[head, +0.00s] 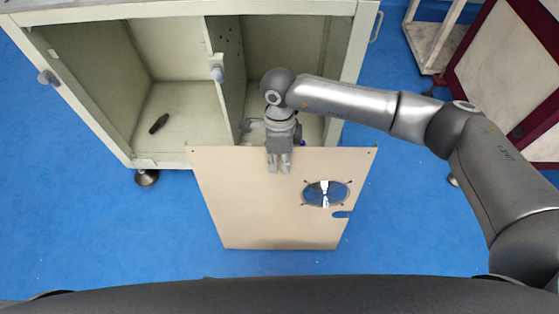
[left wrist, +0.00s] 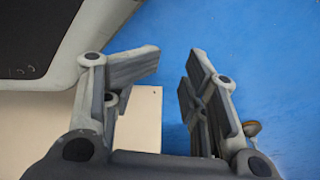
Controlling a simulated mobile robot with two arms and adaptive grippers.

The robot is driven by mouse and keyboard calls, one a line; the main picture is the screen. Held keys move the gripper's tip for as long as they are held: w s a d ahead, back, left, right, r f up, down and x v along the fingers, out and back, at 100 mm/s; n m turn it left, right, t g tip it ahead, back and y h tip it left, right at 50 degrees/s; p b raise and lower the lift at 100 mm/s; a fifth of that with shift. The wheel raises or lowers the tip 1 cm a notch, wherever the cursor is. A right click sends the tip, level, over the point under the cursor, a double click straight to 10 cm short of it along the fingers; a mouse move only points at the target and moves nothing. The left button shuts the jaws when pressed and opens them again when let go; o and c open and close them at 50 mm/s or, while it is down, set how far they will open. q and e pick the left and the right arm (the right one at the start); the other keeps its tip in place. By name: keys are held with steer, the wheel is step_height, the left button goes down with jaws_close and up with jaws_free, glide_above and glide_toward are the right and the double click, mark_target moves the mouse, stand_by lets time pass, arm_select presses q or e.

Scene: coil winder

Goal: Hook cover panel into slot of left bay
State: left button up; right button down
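The cover panel (head: 260,215) is a beige sheet with a round fan opening and a small notch. It hangs upright in front of the cabinet, across the front of the right bay (head: 290,50). My right gripper (head: 279,168) is at its top edge with fingers close together, seemingly shut on it; the exact contact is hidden. The left bay (head: 180,105) is open, and its slot cannot be made out. My left gripper (left wrist: 172,75) is open and empty in the left wrist view, where a panel corner (left wrist: 140,125) shows beyond the fingers. It is not visible in the head view.
A small black object (head: 159,123) lies on the left bay's floor. A divider (head: 226,85) separates the bays, and knobs stick out at the cabinet's front. A dark red framed board (head: 510,80) and a cart (head: 435,40) stand at the right. The blue floor (head: 100,230) at left is clear.

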steer(key=shift+s+a+r, duration=0.1)
steer(key=shift+r, duration=0.15)
arm_select(q)
steer(key=shift+s+a+f, duration=0.25)
steer(key=shift+s+a, duration=0.25)
steer(key=shift+s+a+f, duration=0.2)
steer(key=shift+s+a, duration=0.25)
steer(key=shift+a, duration=0.05)
arm_select(e)
steer(key=shift+r, duration=0.1)
arm_select(q)
steer(key=shift+s+d+f+p, duration=0.1)
steer(key=shift+d+f+p, duration=0.1)
steer(key=shift+p, duration=0.25)
arm_select(e)
steer(key=shift+s+r, duration=0.25)
arm_select(q)
steer(key=shift+s+a+f, duration=0.15)
steer(key=shift+f, duration=0.1)
arm_select(e)
steer(key=shift+s+r, duration=0.1)
steer(key=shift+s, duration=0.05)
